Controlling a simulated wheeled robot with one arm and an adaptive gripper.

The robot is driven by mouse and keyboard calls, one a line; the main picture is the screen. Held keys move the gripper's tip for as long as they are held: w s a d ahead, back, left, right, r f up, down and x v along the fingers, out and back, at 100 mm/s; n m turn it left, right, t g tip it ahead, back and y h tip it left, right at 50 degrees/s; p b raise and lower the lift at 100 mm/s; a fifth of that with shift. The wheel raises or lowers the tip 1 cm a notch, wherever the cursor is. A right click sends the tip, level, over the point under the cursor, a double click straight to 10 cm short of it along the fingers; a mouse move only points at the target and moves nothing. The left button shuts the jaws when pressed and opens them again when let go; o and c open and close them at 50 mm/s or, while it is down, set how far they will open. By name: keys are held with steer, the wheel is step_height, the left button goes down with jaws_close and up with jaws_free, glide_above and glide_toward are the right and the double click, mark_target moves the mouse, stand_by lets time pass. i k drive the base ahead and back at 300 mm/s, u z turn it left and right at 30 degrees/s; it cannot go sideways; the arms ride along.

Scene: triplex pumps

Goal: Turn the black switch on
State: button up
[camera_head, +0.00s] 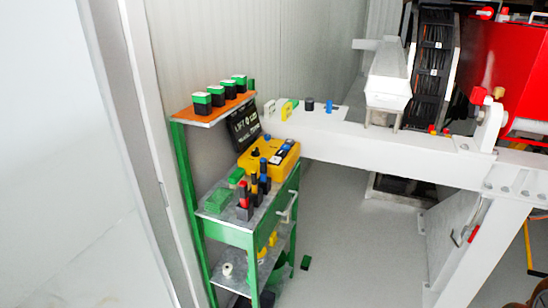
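A yellow box (268,158) sits on the green cart's top, near the white beam. A small black knob-like part (255,152) stands on its left side; it may be the black switch, but its setting is too small to read. Blue and dark parts sit on the box's right side. A short black cylinder (309,104) stands on the white beam; I cannot tell whether it is a switch. My gripper is not in view.
The green cart (235,236) holds upright tools with red, blue and orange tops (254,188). Green-topped black blocks (219,94) line an orange shelf. A black sign (244,125) leans behind the yellow box. The white beam (370,143) runs right. Grey floor (345,235) is mostly clear.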

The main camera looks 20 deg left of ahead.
mark_target(255, 153)
steer(key=u, duration=0.45)
steer(key=i, duration=0.6)
steer(key=u, duration=1.1)
steer(key=i, duration=0.5)
steer(key=u, duration=0.45)
